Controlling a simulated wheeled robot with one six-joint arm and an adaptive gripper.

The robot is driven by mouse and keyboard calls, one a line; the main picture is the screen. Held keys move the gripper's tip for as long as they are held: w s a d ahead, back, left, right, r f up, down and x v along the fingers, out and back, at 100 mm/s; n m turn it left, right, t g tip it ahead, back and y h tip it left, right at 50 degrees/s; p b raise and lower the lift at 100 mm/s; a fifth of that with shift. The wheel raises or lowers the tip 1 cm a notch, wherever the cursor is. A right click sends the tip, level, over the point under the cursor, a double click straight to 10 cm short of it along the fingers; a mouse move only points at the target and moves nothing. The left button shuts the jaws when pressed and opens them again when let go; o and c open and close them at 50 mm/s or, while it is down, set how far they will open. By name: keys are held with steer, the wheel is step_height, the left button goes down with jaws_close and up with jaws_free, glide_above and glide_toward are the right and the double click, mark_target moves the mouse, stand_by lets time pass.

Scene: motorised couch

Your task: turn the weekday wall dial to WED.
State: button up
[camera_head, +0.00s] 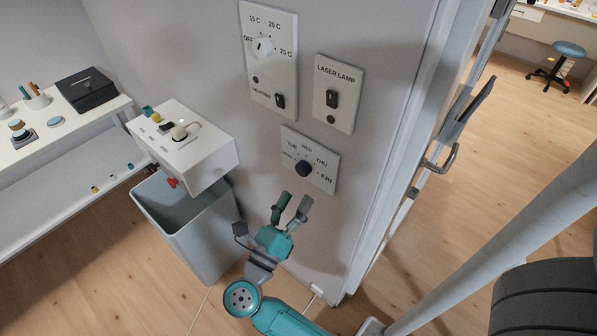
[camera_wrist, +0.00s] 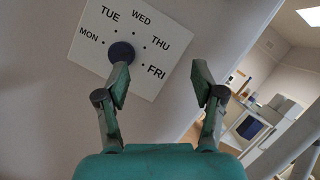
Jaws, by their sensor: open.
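The weekday dial is a white wall plate (camera_head: 323,181) with a dark round knob (camera_head: 304,168) and the labels MON, TUE, WED, THU and FRI in an arc. I cannot make out which day the knob points to. My gripper (camera_head: 292,208) is open and empty, below the plate. In the wrist view the plate (camera_wrist: 92,62) is at the upper left, and the knob (camera_wrist: 121,50) is just above the left finger, which covers its lower edge. The gap between my fingertips (camera_wrist: 162,82) lies right of and below the knob. Contact cannot be told.
Above the dial are a heating plate (camera_head: 268,77) with a knob and switch, and a laser lamp plate (camera_head: 338,95). A white wall box (camera_head: 205,155) over a grey bin (camera_head: 188,231) is to the left. A door frame with a handle (camera_head: 441,160) is to the right.

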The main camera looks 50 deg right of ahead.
mark_target(300, 171)
steer(key=w+a+f+m+g+y, duration=0.2)
steer(key=w+m+g+y, duration=0.1)
steer(key=w+m, duration=0.2)
steer(key=d, duration=0.3)
steer(key=w+d, duration=0.1)
steer(key=d, duration=0.6)
steer(key=shift+w+d+r, duration=0.1)
steer(key=shift+w+d, duration=0.05)
steer(key=shift+d, duration=0.2)
steer(key=c, duration=1.1)
